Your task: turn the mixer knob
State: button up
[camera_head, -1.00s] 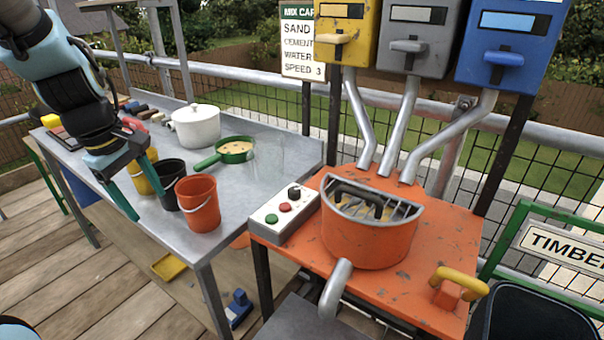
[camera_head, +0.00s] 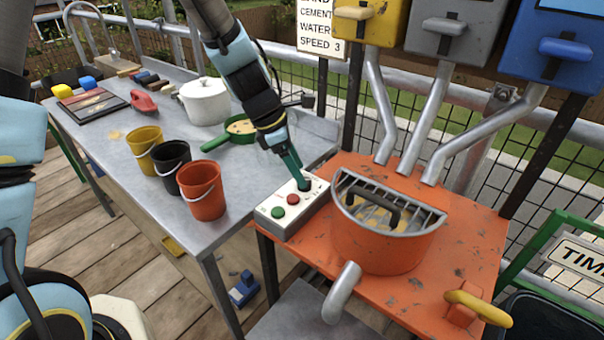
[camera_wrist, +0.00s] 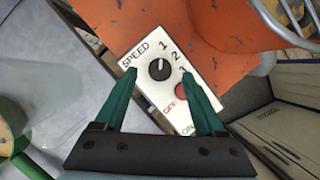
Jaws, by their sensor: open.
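The mixer's white control box (camera_head: 284,218) sits on the left edge of the orange mixer table, with a green and a red button. Its black speed knob (camera_wrist: 159,69) shows in the wrist view between my fingertips, beside the printed numbers 1, 2 and one partly hidden. The knob's pointer looks turned toward the 1. My gripper (camera_wrist: 167,72) is open, with its green fingers on either side of the knob; whether they touch it I cannot tell.
The orange mixer drum (camera_head: 375,245) with its grille stands just right of the box. An orange bucket (camera_head: 205,193), a black bucket (camera_head: 172,162) and a green pan (camera_head: 240,130) stand on the metal bench (camera_head: 120,150) to the left. A yellow handle (camera_head: 480,307) is at the table's right.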

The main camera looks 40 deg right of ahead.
jog(key=shift+x, duration=1.35)
jog(key=shift+c, duration=0.3)
grip_shut()
